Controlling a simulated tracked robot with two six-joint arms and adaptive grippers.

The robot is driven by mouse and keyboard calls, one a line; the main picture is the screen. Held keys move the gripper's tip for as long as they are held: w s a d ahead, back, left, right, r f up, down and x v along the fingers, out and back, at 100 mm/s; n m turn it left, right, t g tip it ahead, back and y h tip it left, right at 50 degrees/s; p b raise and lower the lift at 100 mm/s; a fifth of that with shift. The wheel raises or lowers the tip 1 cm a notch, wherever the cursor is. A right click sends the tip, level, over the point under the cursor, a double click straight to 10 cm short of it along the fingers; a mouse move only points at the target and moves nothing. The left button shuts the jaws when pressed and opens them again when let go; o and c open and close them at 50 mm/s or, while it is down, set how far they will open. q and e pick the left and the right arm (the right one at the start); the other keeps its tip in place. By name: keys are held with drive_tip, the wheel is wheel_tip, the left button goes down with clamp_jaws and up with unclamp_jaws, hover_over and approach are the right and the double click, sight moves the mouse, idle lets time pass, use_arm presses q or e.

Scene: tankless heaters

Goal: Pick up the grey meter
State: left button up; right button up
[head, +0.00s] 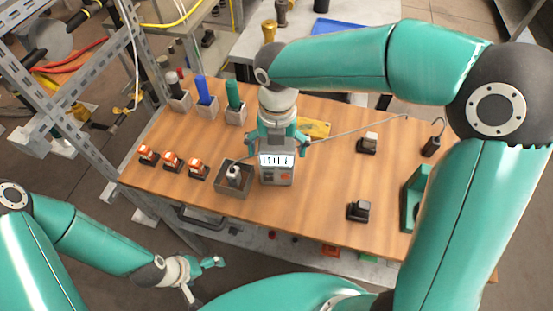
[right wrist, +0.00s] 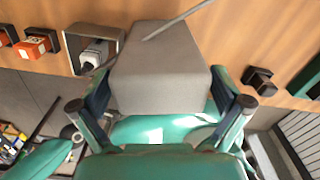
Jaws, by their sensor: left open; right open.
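The grey meter (head: 277,166) stands upright on the wooden table, its lit display and an orange mark showing in the head view. In the right wrist view it is a plain grey box (right wrist: 160,65). My right gripper (head: 278,138) is open above and behind the meter, its fingers on either side of the upper part. In the right wrist view its fingers (right wrist: 160,100) flank the box; whether they touch it I cannot tell. My left gripper (head: 207,275) is open and empty, low in front of the table.
A grey bin (head: 234,190) holding a white-topped object stands close left of the meter. Several orange items (head: 172,161) stand farther left. A thin grey rod or cable runs right from the meter. Dark blocks (head: 359,211) sit at right.

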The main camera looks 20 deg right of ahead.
drive_tip(key=shift+f, duration=0.9)
drive_tip(key=shift+r, duration=0.1)
drive_tip(key=c, duration=1.3)
drive_tip(key=shift+o, duration=0.2)
wheel_tip(320, 180, up, 19)
drive_tip(key=shift+m, duration=0.8)
drive_tip(key=f, duration=0.5)
drive_tip(key=a+f, duration=0.1)
drive_tip(key=f, duration=0.1)
drive_tip(key=shift+w+f, duration=0.2)
drive_tip(key=shift+f, duration=0.2)
drive_tip(key=s+d+f+m+b, duration=0.1)
drive_tip(key=s+d+f, duration=0.3)
drive_tip(key=f, duration=0.5)
drive_tip(key=shift+s+d+f+b, duration=0.2)
drive_tip(key=shift+s+d+b, duration=0.1)
drive_tip(key=shift+s+b, duration=0.5)
